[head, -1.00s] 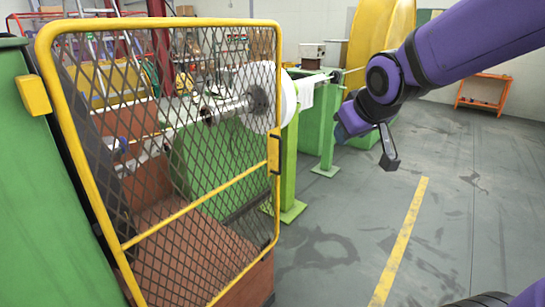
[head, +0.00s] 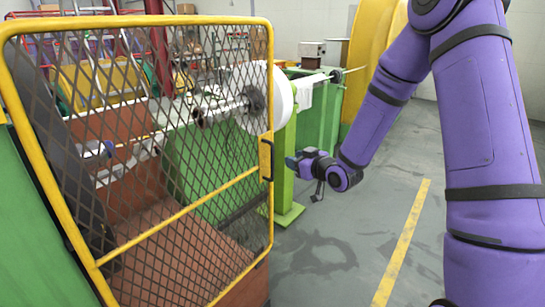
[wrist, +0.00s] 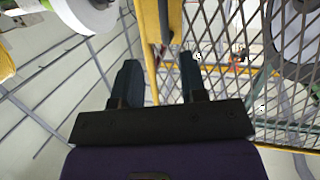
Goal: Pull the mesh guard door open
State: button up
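The mesh guard door (head: 165,205) has a yellow tubular frame filled with dark diamond mesh and stands across the left half of the head view. Its handle (head: 266,158), a small yellow and dark pull, is on the right upright of the frame. My gripper (head: 291,161) is just right of the handle, with a small gap seeming to remain in the head view. In the wrist view my gripper (wrist: 159,75) has its two dark fingers spread apart. The yellow door edge (wrist: 149,35) shows beyond and between them, with mesh to the right. I cannot tell whether anything touches.
Behind the mesh are a green machine body (head: 215,160), a white reel flange (head: 281,97) and a reddish-brown base (head: 165,250). A green post (head: 285,180) stands right behind the handle. The grey floor around the yellow line (head: 403,245) is clear.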

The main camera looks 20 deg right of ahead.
jog(key=shift+m+t+y, duration=0.3)
jog(key=shift+t+y, duration=0.5)
jog(key=w+a+f, duration=0.1)
jog(key=w, duration=0.2)
jog(key=w+a+f, duration=0.1)
jog(key=w+a, duration=0.1)
jog(key=w, duration=0.1)
jog(key=w+a+f, duration=0.1)
jog(key=w, duration=0.3)
jog(key=shift+w+a, duration=0.1)
jog(key=shift+a, duration=0.3)
grip_shut()
